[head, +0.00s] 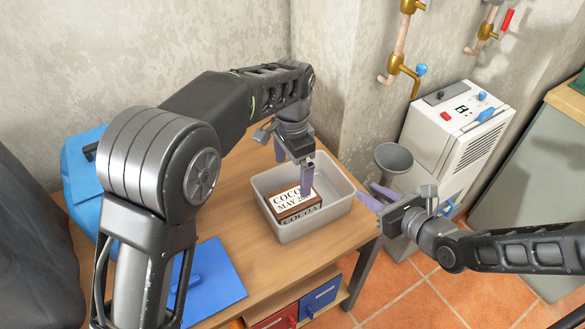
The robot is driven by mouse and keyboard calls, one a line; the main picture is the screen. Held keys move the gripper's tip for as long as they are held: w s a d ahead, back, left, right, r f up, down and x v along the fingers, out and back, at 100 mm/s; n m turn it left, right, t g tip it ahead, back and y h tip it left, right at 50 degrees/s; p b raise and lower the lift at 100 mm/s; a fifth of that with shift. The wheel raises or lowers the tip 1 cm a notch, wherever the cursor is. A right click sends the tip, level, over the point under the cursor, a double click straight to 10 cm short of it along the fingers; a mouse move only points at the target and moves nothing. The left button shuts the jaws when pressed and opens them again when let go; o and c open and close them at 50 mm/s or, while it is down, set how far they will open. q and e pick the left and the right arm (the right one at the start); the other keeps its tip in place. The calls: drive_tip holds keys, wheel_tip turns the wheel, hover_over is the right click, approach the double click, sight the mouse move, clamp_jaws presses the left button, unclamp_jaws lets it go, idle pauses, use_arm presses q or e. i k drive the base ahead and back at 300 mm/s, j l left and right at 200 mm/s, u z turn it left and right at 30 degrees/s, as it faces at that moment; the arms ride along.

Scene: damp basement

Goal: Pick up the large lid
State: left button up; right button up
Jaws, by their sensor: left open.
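A flat blue lid (222,272) with a raised blue handle (190,283) lies on the wooden table, in the front part of the table. It looks like the large lid; its left part is hidden behind my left arm. My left gripper (293,177) is open, with lavender fingers pointing down over the grey bin, well apart from the lid and behind it to the right. My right gripper (366,194) is just right of the bin, apart from the lid. Its fingers lie close together in the picture, and I cannot tell how far they are apart.
The grey bin (325,222) holds a brown box labelled COCOA (292,204). A blue container (83,163) stands at the table's back left. A white dehumidifier-like machine (452,135) and a grey funnel-shaped thing (393,157) stand right of the table. Drawers (320,297) are below.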

sight(214, 284)
drive_tip(key=k+l, duration=0.8)
drive_tip(key=k, duration=0.05)
